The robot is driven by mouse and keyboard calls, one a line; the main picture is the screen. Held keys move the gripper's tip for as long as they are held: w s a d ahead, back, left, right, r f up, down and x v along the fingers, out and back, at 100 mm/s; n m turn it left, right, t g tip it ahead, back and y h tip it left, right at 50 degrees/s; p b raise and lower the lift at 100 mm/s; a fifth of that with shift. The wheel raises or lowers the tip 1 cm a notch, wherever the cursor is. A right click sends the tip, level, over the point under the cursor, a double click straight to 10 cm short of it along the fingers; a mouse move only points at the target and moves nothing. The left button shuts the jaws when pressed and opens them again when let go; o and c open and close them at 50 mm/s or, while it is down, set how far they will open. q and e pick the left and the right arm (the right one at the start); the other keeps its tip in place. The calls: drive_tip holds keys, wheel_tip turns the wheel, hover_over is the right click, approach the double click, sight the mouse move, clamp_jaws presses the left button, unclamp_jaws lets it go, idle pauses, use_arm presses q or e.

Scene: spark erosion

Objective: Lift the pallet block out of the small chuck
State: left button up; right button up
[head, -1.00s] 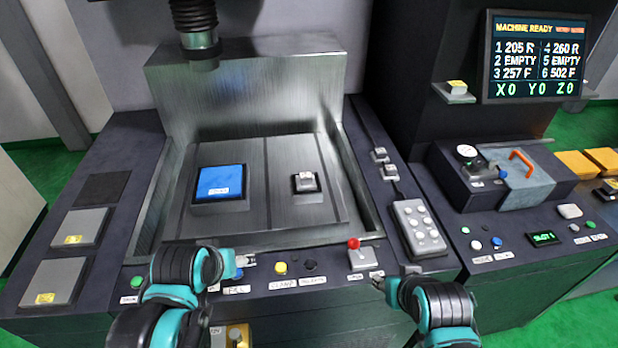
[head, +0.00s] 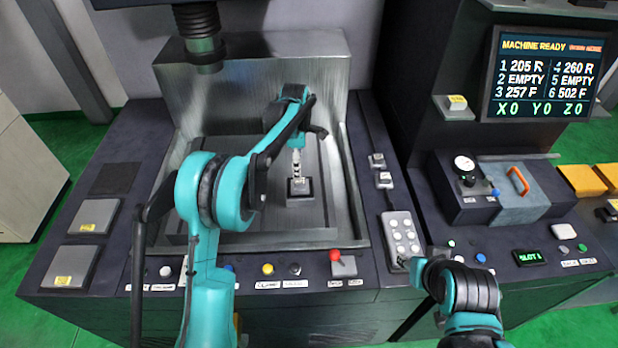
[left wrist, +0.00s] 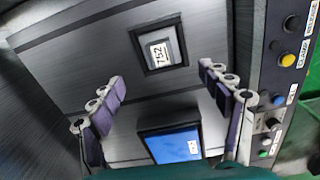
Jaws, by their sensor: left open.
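The small chuck (head: 299,201) is a dark square block on the right side of the tank floor. The pallet block (left wrist: 161,52), grey with a white label reading 752, sits inside the square frame of the small chuck (left wrist: 138,48) in the left wrist view. My left gripper (head: 297,166) is above the small chuck in the head view, fingers pointing down. In the left wrist view my left gripper (left wrist: 163,77) has its fingers spread wide and empty, with the block ahead between them. My right gripper (head: 414,266) is by the front panel near the keypad; its fingers are unclear.
A blue-topped block (left wrist: 172,145) stands beside the small chuck; my left arm hides it in the head view. The tank wall (head: 352,190) borders the right side. A machine head (head: 204,50) hangs above.

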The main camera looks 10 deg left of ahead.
sight(300, 184)
use_arm(q)
drive_tip(key=shift+w+d+f+n, duration=0.2)
drive_tip(key=shift+w+f+n, duration=0.1)
drive_tip(key=shift+w+f, duration=0.05)
drive_tip(key=shift+f, duration=0.35)
drive_tip(key=f, duration=0.5)
drive_tip(key=f+b, duration=0.1)
drive_tip(key=f, duration=0.1)
drive_tip(key=shift+s+f, duration=0.15)
drive_tip(key=shift+s, duration=0.15)
drive_tip(key=shift+c, duration=0.3)
drive_tip(key=shift+s, duration=0.15)
clamp_jaws()
